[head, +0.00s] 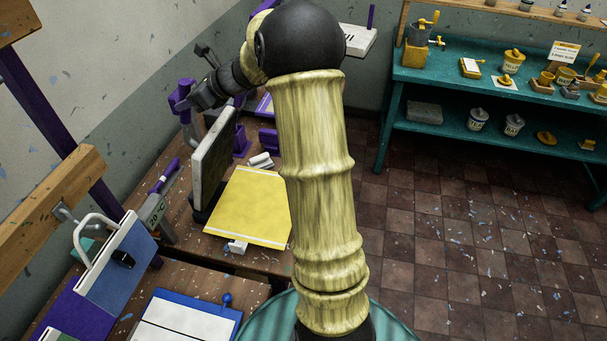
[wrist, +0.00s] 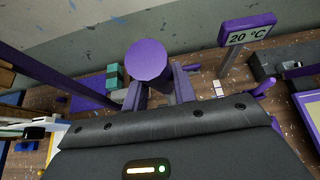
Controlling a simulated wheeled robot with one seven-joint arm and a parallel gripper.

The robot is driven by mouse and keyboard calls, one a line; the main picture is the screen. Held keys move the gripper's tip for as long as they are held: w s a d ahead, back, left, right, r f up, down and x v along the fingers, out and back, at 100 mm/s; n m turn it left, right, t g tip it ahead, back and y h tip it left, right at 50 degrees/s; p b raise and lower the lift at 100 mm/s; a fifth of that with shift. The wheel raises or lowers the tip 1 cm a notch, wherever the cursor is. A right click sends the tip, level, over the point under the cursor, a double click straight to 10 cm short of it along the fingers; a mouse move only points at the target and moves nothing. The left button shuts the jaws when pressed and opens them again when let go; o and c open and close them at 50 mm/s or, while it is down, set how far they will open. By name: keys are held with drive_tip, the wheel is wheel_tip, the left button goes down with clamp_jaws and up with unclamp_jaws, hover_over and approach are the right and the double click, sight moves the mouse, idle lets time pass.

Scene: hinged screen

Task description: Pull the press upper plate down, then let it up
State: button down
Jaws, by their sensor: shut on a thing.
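In the head view, my gripper (head: 193,101) is at the upper left, next to a purple upright part (head: 183,92). In the wrist view, my gripper (wrist: 158,82) is shut on a purple handle, whose round end (wrist: 147,60) faces the camera. A grey slab (head: 213,158) stands nearly upright on the bench below my gripper; it looks like the press upper plate. I cannot tell how the handle joins it. A yellow sheet (head: 250,208) lies flat to its right. My arm hides part of the bench.
A purple display (wrist: 247,29) reads 20 °C in the wrist view. A blue-and-white panel with a white handle (head: 92,230) stands at the left. A teal shelf (head: 460,80) holds pots at the back right. The tiled floor (head: 460,210) to the right is open.

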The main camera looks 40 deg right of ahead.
drive_tip(key=s+d+f+b, duration=0.2)
drive_tip(key=s+d+b, duration=0.1)
drive_tip(key=s+d, duration=0.3)
drive_tip(key=s, duration=0.2)
drive_tip(key=shift+s+d, duration=0.3)
drive_tip(key=shift+d, duration=0.1)
drive_tip(key=s+d+f+b, duration=0.4)
drive_tip(key=s+d+f, duration=0.1)
drive_tip(key=s+d, duration=0.1)
drive_tip(key=shift+s+f, duration=0.25)
drive_tip(key=shift+s, duration=0.55)
drive_tip(key=s+d+f+b, duration=0.4)
drive_tip(key=s+f+b, duration=0.1)
drive_tip(key=f, duration=0.3)
drive_tip(key=shift+s+d, duration=0.25)
drive_tip(key=shift+s, duration=0.2)
